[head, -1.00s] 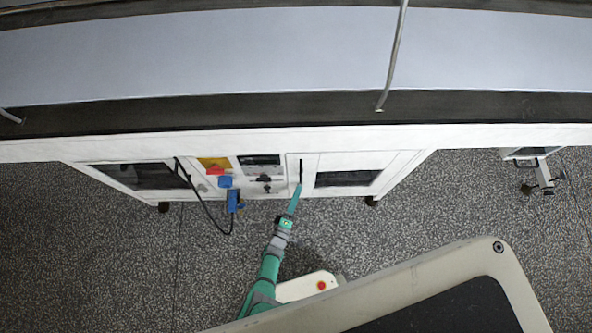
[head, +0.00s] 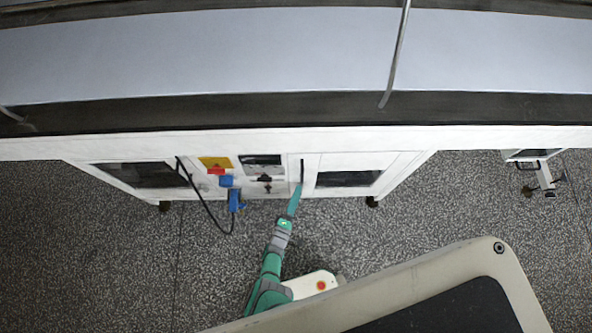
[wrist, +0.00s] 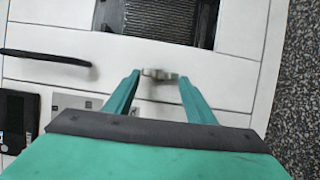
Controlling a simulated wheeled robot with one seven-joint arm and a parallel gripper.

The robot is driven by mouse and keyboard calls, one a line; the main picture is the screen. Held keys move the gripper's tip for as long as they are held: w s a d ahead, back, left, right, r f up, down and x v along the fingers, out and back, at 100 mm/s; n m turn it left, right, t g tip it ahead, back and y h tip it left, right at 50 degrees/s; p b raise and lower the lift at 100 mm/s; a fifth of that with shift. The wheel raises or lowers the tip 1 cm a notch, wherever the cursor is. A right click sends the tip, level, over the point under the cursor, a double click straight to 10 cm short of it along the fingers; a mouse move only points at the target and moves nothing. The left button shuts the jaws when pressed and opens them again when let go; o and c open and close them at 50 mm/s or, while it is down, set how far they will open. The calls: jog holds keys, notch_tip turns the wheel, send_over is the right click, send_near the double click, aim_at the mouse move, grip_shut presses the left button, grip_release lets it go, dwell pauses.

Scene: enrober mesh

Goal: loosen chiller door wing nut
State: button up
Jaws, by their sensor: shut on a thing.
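The wing nut (wrist: 159,72) is a small grey metal piece on the white chiller door front. It shows in the wrist view between my fingertips, just below the dark window. My gripper (wrist: 160,77) has its two green fingers on either side of it, shut on its wings. In the head view my gripper (head: 297,193) reaches the white cabinet front beside a dark upright handle (head: 302,170). The wing nut is too small and covered to make out there. The door's dark window (head: 348,178) is to the right of the gripper.
A black bar handle (wrist: 45,57) stands out left of the fingers in the wrist view. In the head view a blue box (head: 234,200) with a black cable hangs to the left.

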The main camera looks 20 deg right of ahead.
jog(key=o, duration=1)
jog(key=shift+o, duration=0.2)
jog(key=shift+s+a, duration=0.1)
jog(key=v, duration=1)
jog(key=shift+s, duration=0.3)
jog(key=shift+a, duration=0.15)
